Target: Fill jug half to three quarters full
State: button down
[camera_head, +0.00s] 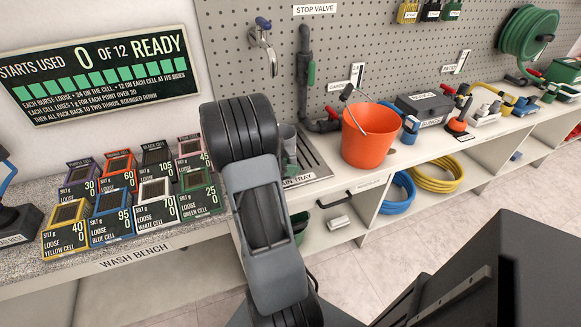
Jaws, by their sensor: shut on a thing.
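A grey, cup-like thing (288,137) shows just right of my arm at the back of the drain tray (312,163). It may be the jug, but my arm covers much of it and I cannot see inside it. A metal tap (262,45) with a blue handle is on the pegboard above my arm. No water stream shows below its spout. My arm reaches up the middle of the picture toward the tray. Its dark, rounded link hides my gripper, so the jaws and what they hold do not show.
Several coloured cells (134,195) stand on the wash bench (150,250) at left. A grey pipe with a stop valve (311,72) rises right of the tap. An orange bucket (368,137) stands right of the tray. Hoses (437,173) lie on the shelf below.

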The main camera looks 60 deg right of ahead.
jog(key=shift+f, duration=0.45)
jog(key=c, duration=1)
grip_release()
jog(key=shift+o, duration=0.2)
jog(key=shift+a+r, duration=0.1)
jog(key=p+v, duration=0.1)
jog(key=v, duration=1.2)
jog(key=shift+w+a, duration=0.2)
jog(key=shift+w, duration=0.1)
